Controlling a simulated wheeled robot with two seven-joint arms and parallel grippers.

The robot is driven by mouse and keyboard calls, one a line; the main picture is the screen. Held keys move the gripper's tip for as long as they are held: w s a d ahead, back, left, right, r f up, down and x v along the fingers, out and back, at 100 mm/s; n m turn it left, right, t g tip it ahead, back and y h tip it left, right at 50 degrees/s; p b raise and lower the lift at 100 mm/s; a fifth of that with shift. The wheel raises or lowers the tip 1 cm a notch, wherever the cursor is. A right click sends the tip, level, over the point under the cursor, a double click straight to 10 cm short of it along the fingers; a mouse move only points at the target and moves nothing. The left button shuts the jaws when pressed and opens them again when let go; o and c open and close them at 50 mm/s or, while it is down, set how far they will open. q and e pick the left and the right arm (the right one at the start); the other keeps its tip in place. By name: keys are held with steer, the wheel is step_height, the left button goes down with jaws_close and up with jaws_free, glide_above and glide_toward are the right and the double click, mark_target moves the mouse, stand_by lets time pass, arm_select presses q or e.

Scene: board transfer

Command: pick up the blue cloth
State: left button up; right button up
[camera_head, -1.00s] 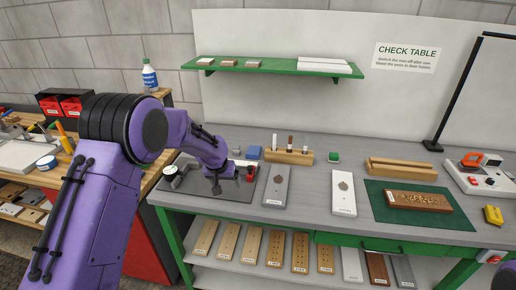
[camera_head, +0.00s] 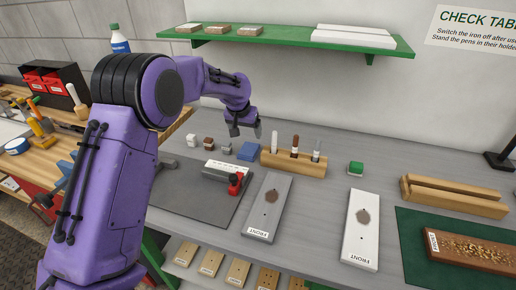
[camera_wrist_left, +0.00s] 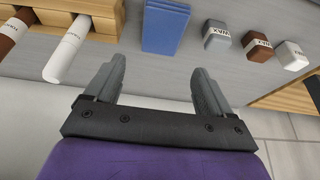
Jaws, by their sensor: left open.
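The blue cloth (camera_head: 248,151) is a folded blue block-like pad lying flat on the grey table, between small cubes and the wooden pen holder. It also shows in the left wrist view (camera_wrist_left: 166,27), ahead of the fingertips. My left gripper (camera_head: 245,131) is open and empty, above and just behind the cloth in the head view. In the left wrist view the two fingers of the gripper (camera_wrist_left: 160,72) are spread, with the cloth beyond them and not between them. My right gripper is not in view.
The wooden pen holder (camera_head: 294,162) with pens stands right of the cloth. Small blocks (camera_head: 208,143) sit to its left. A red-handled tool (camera_head: 235,183) lies on the dark mat (camera_head: 190,195) in front. A green shelf (camera_head: 300,38) hangs above.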

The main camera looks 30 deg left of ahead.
arm_select(q)
steer(key=p, duration=0.2)
glide_above(248, 149)
steer(key=s, duration=0.3)
steer(key=f, duration=0.4)
steer(key=shift+w+d+f, duration=0.25)
steer(key=shift+d+f, duration=0.05)
steer(key=shift+d, duration=0.05)
steer(key=x, duration=0.2)
steer(key=p+x, duration=0.1)
steer(key=x, duration=0.2)
steer(key=shift+w, duration=0.35)
steer(key=shift+s+r, duration=0.25)
steer(key=shift+s, duration=0.15)
steer(key=shift+w+f, duration=0.15)
steer(key=shift+f, duration=0.05)
steer(key=c, duration=0.8)
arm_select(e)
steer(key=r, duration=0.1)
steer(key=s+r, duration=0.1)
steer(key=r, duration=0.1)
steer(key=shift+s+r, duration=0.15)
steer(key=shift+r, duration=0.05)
